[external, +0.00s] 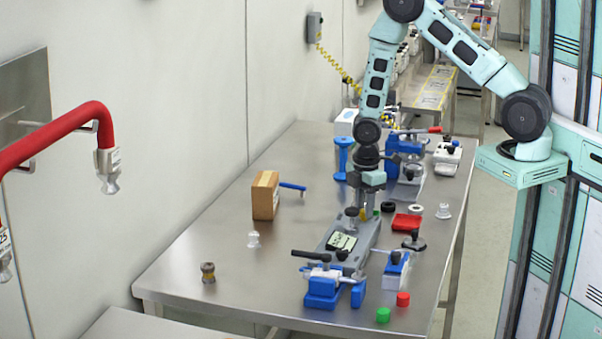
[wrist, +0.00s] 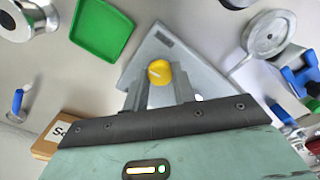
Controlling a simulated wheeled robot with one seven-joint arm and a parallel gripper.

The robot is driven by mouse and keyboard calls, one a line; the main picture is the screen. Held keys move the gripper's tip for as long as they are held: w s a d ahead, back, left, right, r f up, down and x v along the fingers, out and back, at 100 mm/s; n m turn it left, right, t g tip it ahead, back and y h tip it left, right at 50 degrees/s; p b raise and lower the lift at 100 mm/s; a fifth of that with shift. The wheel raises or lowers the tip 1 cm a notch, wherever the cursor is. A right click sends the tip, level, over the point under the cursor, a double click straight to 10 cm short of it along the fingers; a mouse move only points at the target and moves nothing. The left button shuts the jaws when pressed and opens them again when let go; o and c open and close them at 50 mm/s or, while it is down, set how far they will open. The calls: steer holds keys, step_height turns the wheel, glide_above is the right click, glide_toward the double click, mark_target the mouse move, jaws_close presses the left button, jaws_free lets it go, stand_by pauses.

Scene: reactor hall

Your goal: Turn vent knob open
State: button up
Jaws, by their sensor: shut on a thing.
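A yellow round knob (wrist: 159,72) with a pale pointer line sits on a grey plate (wrist: 200,65) in the wrist view. My gripper (wrist: 163,90) has its two fingers on either side of the knob and is shut on it. In the external view my gripper (external: 364,207) points down at the far end of a grey base plate (external: 366,236) on the steel table. The knob is mostly hidden there by the fingers. The pointer's meaning cannot be read.
The steel table (external: 215,245) holds a wooden block (external: 265,196), a red tray (external: 406,222), blue clamp devices (external: 322,287) and small caps. A green tray (wrist: 102,28) shows in the wrist view. The table's left front is mostly clear. A red pipe (external: 60,128) is at the left.

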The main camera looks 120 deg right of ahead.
steer(key=m+b, duration=0.1)
steer(key=m, duration=0.3)
steer(key=shift+m, duration=0.4)
steer(key=m+b, duration=0.1)
steer(key=m, duration=0.3)
steer(key=shift+m+b, duration=0.3)
steer(key=shift+m, duration=0.1)
steer(key=o, duration=1)
steer(key=shift+r, duration=0.1)
step_height(320, 180, up, 17)
steer(key=b, duration=0.3)
steer(key=shift+r, duration=0.15)
